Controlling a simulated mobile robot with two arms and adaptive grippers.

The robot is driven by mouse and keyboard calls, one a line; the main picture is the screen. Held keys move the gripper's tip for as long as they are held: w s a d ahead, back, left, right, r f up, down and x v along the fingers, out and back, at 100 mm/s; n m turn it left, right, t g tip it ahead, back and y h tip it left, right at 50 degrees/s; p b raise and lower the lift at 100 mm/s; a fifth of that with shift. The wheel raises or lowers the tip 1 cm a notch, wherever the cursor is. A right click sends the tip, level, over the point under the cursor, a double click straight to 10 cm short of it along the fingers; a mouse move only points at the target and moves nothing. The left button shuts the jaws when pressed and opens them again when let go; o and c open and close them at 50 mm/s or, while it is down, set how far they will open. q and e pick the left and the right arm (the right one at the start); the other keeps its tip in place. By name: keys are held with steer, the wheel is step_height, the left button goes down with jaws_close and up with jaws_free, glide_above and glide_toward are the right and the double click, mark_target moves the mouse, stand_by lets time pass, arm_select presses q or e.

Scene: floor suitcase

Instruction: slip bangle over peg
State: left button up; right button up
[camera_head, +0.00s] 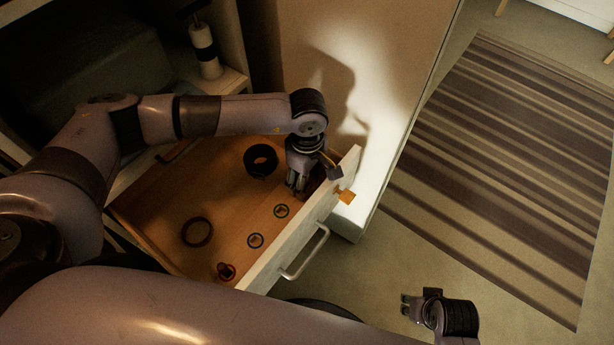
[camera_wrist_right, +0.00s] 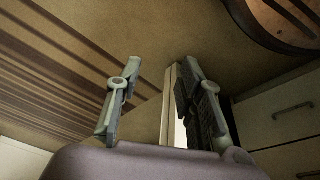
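An open wooden drawer (camera_head: 165,205) holds several ring-like things. A thick black ring (camera_head: 260,160) lies at the back, and a thinner dark brown ring (camera_head: 197,232) lies nearer the left. A small green-rimmed ring (camera_head: 281,210), a small blue-rimmed ring (camera_head: 256,240) and a small red piece (camera_head: 226,271) lie near the front panel. I cannot tell which is the bangle or the peg. My left gripper (camera_head: 297,186) points down inside the drawer's right end; its fingertips and anything between them are unclear. My right gripper (camera_head: 405,305) is open and empty outside the drawer; its spread fingers show in the wrist view (camera_wrist_right: 160,100).
The drawer's front panel (camera_head: 290,240) has a metal handle (camera_head: 305,253). An orange piece (camera_head: 347,196) is at its right corner. A pale cabinet side (camera_head: 385,85) stands behind. A white-and-black bottle (camera_head: 205,50) stands on a shelf. A striped rug (camera_head: 500,170) lies right; floor around it is clear.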

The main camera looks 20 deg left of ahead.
arm_select(q)
steer(key=shift+f, duration=0.1)
steer(key=o, duration=0.7)
arm_select(e)
steer(key=shift+r, duration=0.5)
arm_select(q)
step_height(320, 180, up, 12)
steer(key=shift+r+p, duration=0.2)
steer(key=shift+p, duration=0.4)
arm_select(e)
steer(key=f, duration=0.3)
steer(key=s+f, duration=0.1)
steer(key=f, duration=0.1)
steer(key=shift+f, duration=0.25)
steer(key=shift+d, duration=0.1)
